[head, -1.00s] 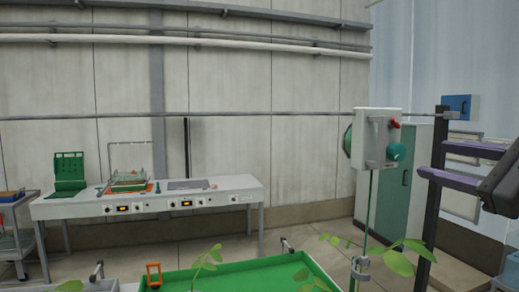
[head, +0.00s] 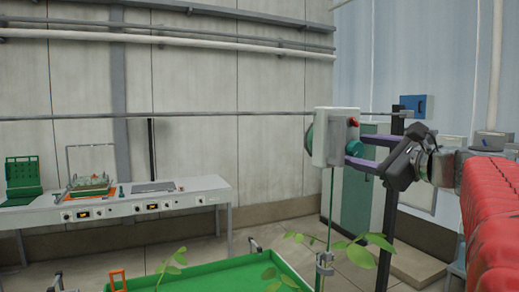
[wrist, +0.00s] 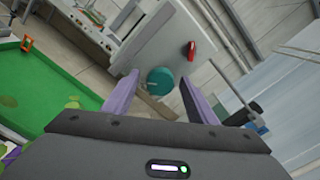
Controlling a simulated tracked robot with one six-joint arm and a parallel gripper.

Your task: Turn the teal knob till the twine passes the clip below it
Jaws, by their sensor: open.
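The teal knob (head: 356,150) is on the right side of a pale box (head: 330,150) hanging from the overhead rail. It also shows in the wrist view (wrist: 159,82), between the tips of my purple fingers. My gripper (head: 351,152) is open, with one finger above the knob and one below in the head view. Whether the fingers touch it, I cannot tell. Green twine (head: 330,212) runs straight down from the box. A grey metal clip (head: 324,262) sits low on it, by the plant leaves. The twine's end cannot be made out.
A red part (head: 352,122) sits above the knob on the box. A green wheel (head: 309,137) shows at the box's left. A dark post (head: 391,215) stands close behind my gripper. A green tray (head: 225,275) with plants lies below; a workbench (head: 130,205) stands left.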

